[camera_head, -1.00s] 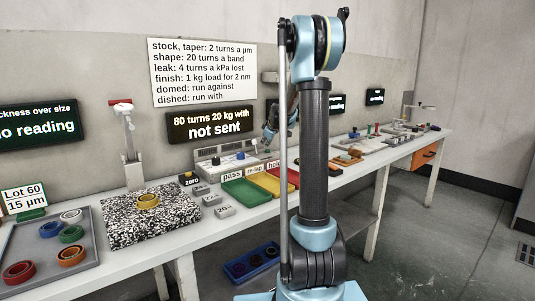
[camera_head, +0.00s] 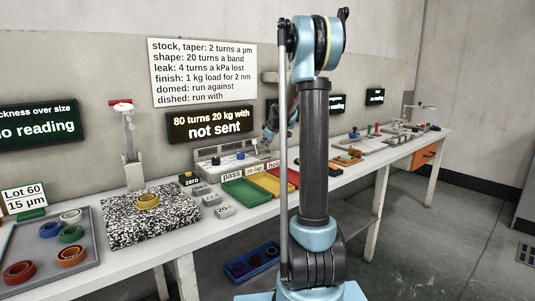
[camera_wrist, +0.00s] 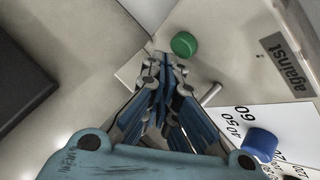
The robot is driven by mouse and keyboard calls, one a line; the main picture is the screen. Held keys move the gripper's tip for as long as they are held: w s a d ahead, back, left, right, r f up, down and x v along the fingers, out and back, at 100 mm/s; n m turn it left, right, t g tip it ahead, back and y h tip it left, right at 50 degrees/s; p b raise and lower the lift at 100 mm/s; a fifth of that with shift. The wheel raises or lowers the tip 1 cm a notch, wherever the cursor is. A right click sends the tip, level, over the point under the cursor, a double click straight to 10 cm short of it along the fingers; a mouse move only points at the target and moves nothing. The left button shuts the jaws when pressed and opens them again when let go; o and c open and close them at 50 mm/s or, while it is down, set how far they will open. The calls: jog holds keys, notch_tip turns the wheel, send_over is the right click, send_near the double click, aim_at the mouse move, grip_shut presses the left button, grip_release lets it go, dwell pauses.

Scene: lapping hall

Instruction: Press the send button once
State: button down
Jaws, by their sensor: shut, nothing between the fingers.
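The control panel (camera_head: 228,162) stands at the back of the bench under a display (camera_head: 210,124) reading "80 turns 20 kg with not sent". In the wrist view a green round button (camera_wrist: 184,44) sits on the panel just beyond my fingertips; I see no send label on it. My gripper (camera_wrist: 163,62) is shut and empty, its tips close to the green button; whether they touch it I cannot tell. A blue knob (camera_wrist: 261,143) with a number dial is at lower right. In the head view my gripper (camera_head: 267,137) is small, over the panel's right end.
An "against" label (camera_wrist: 286,64) is on the panel. In front of the panel are a green tray (camera_head: 246,192) and other coloured trays. A speckled plate (camera_head: 120,220) bears a yellow ring (camera_head: 147,201). A grey tray (camera_head: 88,262) with several rings is at left.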

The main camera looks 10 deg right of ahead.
jog(key=shift+f, duration=0.75)
dwell(0.9)
jog(key=shift+r, duration=0.9)
jog(key=shift+r, duration=2.55)
jog(key=shift+s, duration=0.1)
